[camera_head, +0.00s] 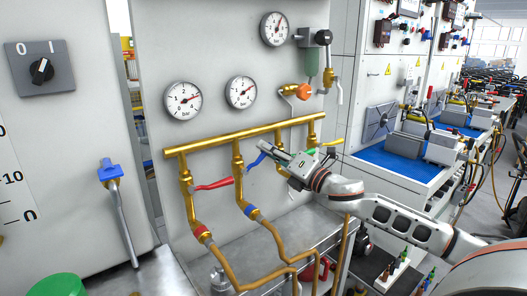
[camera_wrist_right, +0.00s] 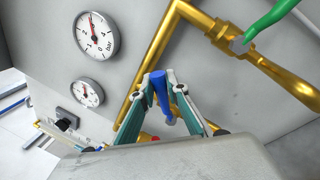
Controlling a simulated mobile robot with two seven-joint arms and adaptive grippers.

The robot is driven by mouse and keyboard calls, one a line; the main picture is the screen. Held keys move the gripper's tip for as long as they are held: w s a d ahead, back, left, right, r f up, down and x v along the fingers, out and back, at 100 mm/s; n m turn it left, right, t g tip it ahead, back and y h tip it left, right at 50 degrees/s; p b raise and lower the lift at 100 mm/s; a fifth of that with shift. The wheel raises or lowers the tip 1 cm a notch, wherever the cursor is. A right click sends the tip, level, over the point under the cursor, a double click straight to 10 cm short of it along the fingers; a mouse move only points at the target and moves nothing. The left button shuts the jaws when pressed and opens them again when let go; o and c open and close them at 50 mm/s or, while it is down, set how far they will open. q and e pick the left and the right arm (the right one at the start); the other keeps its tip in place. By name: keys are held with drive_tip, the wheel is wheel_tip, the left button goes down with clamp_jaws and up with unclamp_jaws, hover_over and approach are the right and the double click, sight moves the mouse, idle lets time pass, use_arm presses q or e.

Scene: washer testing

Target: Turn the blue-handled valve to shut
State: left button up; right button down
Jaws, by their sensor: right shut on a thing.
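The blue-handled valve sits on the second brass branch pipe (camera_head: 239,178) below the horizontal brass manifold. Its blue handle (camera_head: 255,162) slants up and to the right from the pipe, toward my right gripper (camera_head: 268,152). In the right wrist view the blue handle (camera_wrist_right: 158,90) lies between the two fingers of my right gripper (camera_wrist_right: 160,82), which are shut on it. The gripper hides part of the handle in the head view. My left gripper is in neither view.
A red handle (camera_head: 213,184) is on the branch to the left. A yellow handle (camera_head: 333,143) is to the right, close to my right wrist. A green handle (camera_wrist_right: 270,20) shows in the right wrist view. Round gauges (camera_head: 183,100) are on the panel above the manifold (camera_head: 205,143).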

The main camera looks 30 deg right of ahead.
drive_tip(key=shift+w+d+f+m+t+h+p, duration=0.15)
drive_tip(key=shift+d+f+m+h+p, duration=0.2)
drive_tip(key=shift+f+m, duration=0.95)
drive_tip(key=shift+s+d+f+m+t+h+p, duration=0.15)
drive_tip(key=shift+d+f+m+h, duration=0.35)
drive_tip(key=shift+m, duration=1.45)
drive_tip(key=shift+w+d+f+m+t+h+p, duration=0.1)
drive_tip(key=shift+d+f+m+h+p, duration=0.15)
drive_tip(key=shift+f+m+h, duration=0.95)
drive_tip(key=shift+a+r+m+y, duration=0.1)
drive_tip(key=shift+r+m+y, duration=0.1)
drive_tip(key=shift+m+y, duration=0.4)
drive_tip(key=c, duration=2)
unclamp_jaws()
drive_tip(key=shift+o, duration=0.2)
drive_tip(key=shift+f, duration=0.1)
drive_tip(key=v, duration=1.2)
